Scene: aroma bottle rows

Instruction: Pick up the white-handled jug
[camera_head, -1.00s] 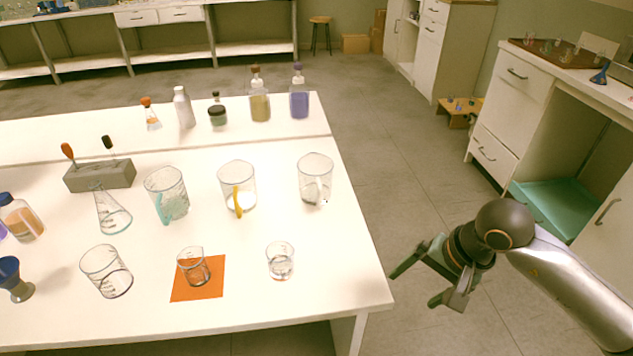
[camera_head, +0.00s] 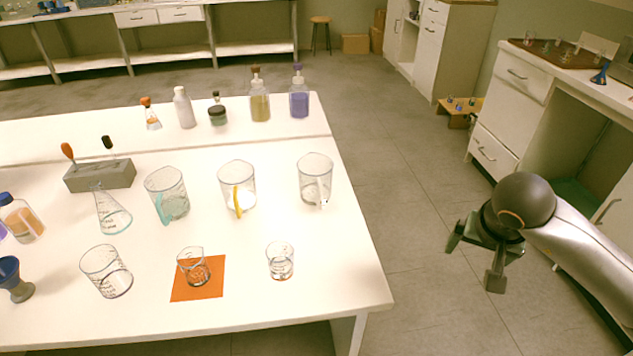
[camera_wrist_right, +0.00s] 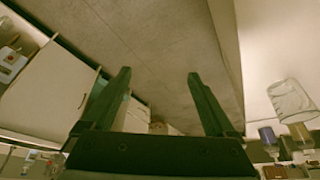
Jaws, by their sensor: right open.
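The white-handled jug (camera_head: 314,176) is a clear glass jug standing upright at the right end of the jug row, close to the table's right edge. Its white handle faces the front. A clear vessel in the right wrist view (camera_wrist_right: 291,101) appears to be the same jug. My right gripper (camera_head: 472,267) is open and empty, off the table's right side over the floor, well apart from the jug. Its two spread fingers show in the right wrist view (camera_wrist_right: 158,75) with nothing between them. My left gripper is not in view.
The yellow-handled jug (camera_head: 237,177) and teal-handled jug (camera_head: 168,190) stand left of it. A small beaker (camera_head: 280,262) stands in front, and another beaker is on an orange mat (camera_head: 212,289). Bottles, including a purple one (camera_head: 299,97), stand behind. Drawers (camera_head: 508,105) stand at right.

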